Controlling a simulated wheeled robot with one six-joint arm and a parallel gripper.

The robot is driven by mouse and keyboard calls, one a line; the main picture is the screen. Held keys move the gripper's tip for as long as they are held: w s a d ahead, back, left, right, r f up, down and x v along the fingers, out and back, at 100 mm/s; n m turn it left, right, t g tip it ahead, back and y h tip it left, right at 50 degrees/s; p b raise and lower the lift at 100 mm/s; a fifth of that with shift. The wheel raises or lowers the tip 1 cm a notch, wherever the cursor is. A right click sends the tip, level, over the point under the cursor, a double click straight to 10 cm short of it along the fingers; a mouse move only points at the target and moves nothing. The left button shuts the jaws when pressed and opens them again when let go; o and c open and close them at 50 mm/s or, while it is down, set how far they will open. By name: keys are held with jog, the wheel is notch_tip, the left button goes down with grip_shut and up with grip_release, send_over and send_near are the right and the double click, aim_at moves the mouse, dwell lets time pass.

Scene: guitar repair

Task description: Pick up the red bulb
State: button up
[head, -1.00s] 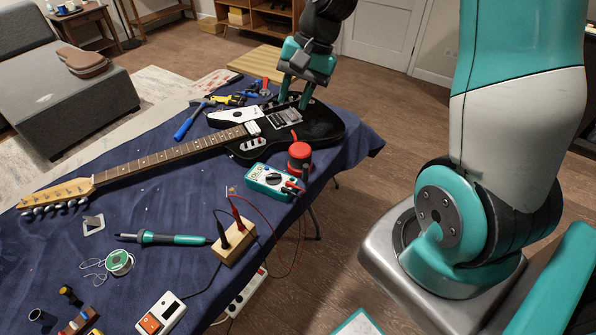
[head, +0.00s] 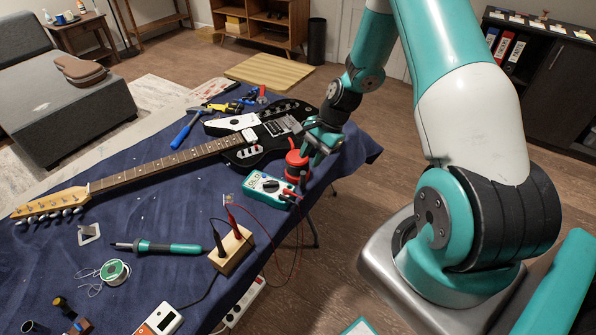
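The red bulb (head: 293,169), a rounded red thing with a dark part, sits on the blue cloth near the table's right edge, just below the guitar body. My gripper (head: 311,156) is pointed down at the upper right of the bulb and hides part of it. Its teal fingers look apart. I cannot tell whether they touch the bulb.
A black electric guitar (head: 265,138) lies behind and left of my gripper. A teal multimeter (head: 268,186) with red and black leads is close in front of the bulb. A wooden block (head: 231,251) and a soldering iron (head: 165,247) lie nearer. Free floor is to the right.

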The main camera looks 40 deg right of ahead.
aim_at(296, 162)
jog(key=shift+p+x, duration=0.85)
jog(key=shift+x, duration=1.9)
jog(key=shift+d, duration=0.15)
grip_shut()
